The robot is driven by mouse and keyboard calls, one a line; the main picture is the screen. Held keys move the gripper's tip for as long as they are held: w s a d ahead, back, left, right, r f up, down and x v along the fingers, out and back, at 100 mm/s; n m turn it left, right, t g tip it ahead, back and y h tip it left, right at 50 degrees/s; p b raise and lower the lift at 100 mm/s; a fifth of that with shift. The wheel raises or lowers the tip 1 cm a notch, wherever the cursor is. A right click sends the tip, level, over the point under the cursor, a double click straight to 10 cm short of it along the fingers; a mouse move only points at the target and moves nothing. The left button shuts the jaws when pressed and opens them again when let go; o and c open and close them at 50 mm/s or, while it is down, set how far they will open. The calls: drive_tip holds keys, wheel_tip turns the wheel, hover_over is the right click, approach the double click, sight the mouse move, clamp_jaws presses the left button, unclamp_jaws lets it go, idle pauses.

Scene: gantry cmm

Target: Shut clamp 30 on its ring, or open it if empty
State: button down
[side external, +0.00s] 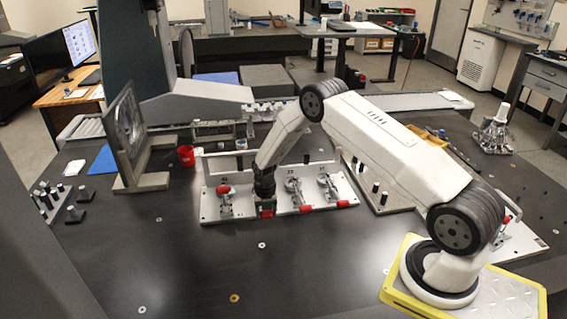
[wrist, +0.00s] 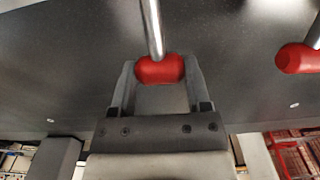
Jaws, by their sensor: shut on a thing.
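A white plate (side external: 240,208) on the dark table carries a row of several metal toggle clamps with red handle grips. My gripper (side external: 265,199) points down at the second clamp from the left. In the wrist view my gripper (wrist: 160,78) is shut on that clamp's red handle grip (wrist: 159,68), one finger on each side, with a steel rod running up from it. The clamps to the right (side external: 293,188) (side external: 328,185) and the left clamp (side external: 225,204) stand apart from my gripper. My gripper hides most of the held clamp, including any ring.
Another red grip (wrist: 297,58) is close at the right in the wrist view. A red cup (side external: 186,156) and an upright framed panel (side external: 127,135) stand to the left of the plate. The table's front is mostly clear.

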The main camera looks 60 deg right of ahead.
drive_tip(key=shift+r, duration=0.15)
drive_tip(key=shift+w+d+r+g+y, duration=0.25)
drive_tip(key=shift+r+g+y, duration=0.3)
drive_tip(key=shift+g+y, duration=0.1)
drive_tip(key=shift+w+d+r+g+y, duration=0.2)
drive_tip(key=shift+w+r+g+y, duration=0.05)
drive_tip(key=shift+r+g+y, duration=0.35)
drive_tip(key=shift+w+d+r+g+y, duration=0.1)
drive_tip(key=shift+d+r+g+y, duration=0.05)
drive_tip(key=shift+r+g+y, duration=0.1)
drive_tip(key=shift+w+d+r, duration=0.1)
drive_tip(key=shift+w+r, duration=0.05)
drive_tip(key=shift+w+d+r+g+y, duration=0.1)
drive_tip(key=shift+d+r+g+y, duration=0.05)
drive_tip(key=shift+g+y, duration=0.25)
drive_tip(key=shift+w+d+r+g+y, duration=0.15)
drive_tip(key=shift+r+g+y, duration=0.1)
drive_tip(key=shift+g+y, duration=0.05)
idle(0.4)
drive_tip(key=shift+c, duration=0.2)
unclamp_jaws()
